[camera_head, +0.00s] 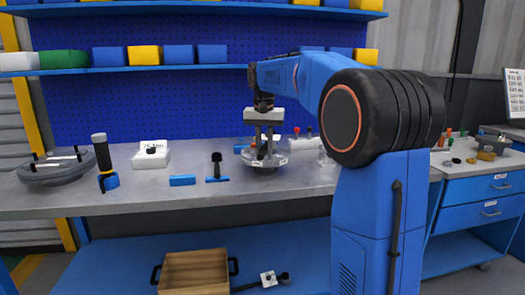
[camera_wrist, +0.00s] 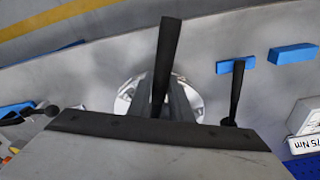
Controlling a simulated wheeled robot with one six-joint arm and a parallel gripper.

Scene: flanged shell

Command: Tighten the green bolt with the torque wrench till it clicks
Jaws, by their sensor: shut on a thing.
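My gripper (camera_head: 264,130) points down over the round metallic flanged shell (camera_head: 283,157) on the bench. It is shut on a black-handled tool (camera_wrist: 168,55), whose tapered handle sticks out past the fingers in the wrist view. Whether this tool is the torque wrench cannot be told, and its working end is hidden. The shell's bright rim (camera_wrist: 125,98) shows on both sides of the fingers. Whether the tool touches a bolt is hidden. I cannot make out the green bolt in either view.
Left of the shell are a similar black-handled tool (camera_head: 216,163) in a blue rest, a blue block (camera_head: 182,180), a white box (camera_head: 152,160), an upright black-handled tool (camera_head: 101,152) and a grey round part (camera_head: 54,174). A wooden crate (camera_head: 195,258) stands below. The bench front is clear.

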